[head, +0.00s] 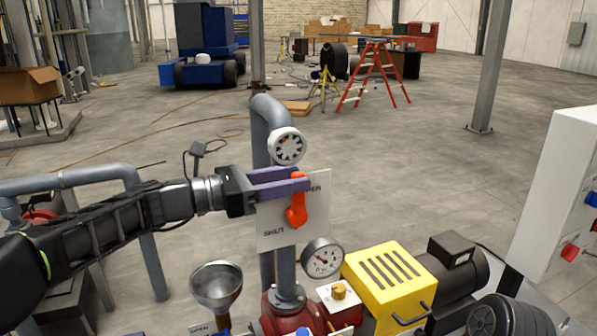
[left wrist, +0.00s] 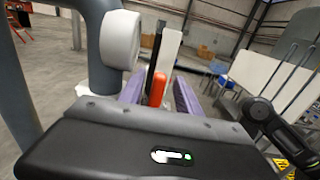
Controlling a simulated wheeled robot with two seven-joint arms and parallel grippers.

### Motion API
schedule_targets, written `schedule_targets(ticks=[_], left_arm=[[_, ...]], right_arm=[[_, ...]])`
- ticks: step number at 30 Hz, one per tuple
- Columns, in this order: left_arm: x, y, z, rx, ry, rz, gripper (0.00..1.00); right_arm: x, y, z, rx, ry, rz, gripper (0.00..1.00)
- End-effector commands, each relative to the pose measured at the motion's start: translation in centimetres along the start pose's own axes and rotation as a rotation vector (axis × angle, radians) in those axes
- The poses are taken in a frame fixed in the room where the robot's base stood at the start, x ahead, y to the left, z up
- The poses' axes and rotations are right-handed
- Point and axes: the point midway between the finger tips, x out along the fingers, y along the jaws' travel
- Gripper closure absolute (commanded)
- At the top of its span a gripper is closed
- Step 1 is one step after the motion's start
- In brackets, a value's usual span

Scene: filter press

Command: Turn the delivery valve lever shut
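The orange delivery valve lever (head: 297,213) is mounted on the vertical grey pipe, in front of a white plate (head: 322,205). The plate reads SHUT at lower left; OPEN at upper right is partly covered. The lever's wide end hangs down below my fingers. My left gripper (head: 298,182) reaches in from the left with its purple fingers at the lever's upper part. In the left wrist view the orange lever (left wrist: 157,89) stands between the two fingers (left wrist: 158,92), with gaps visible on both sides. I do not see my right gripper.
A white round-faced fitting (head: 287,146) sits on the pipe just above the fingers. A pressure gauge (head: 322,258), a metal funnel (head: 216,285) and a yellow motor guard (head: 390,282) stand below. A white control box (head: 560,190) is at right.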

Motion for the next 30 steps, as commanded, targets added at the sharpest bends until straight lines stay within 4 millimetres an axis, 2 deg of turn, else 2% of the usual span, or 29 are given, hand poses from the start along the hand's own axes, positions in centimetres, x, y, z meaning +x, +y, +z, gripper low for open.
schedule_targets(ticks=[5, 14, 27, 30], left_arm=[[1.7, 0.0, 0.1, -0.002, 0.0, 0.0, 0.6], [1.9, 0.1, 0.0, 0.0, 0.0, 0.002, 0.6], [1.9, 0.1, 0.0, 0.0, 0.0, 0.002, 0.96], [1.9, 0.1, 0.0, 0.0, 0.0, 0.002, 1.0]], right_arm=[[-0.6, -0.1, 0.0, 0.001, -0.002, 0.002, 0.64], [-0.6, -0.1, 0.0, 0.001, -0.002, 0.002, 0.64], [-0.6, -0.1, 0.0, 0.001, -0.002, 0.002, 0.64], [-0.6, -0.1, 0.0, 0.001, -0.002, 0.002, 0.64]])
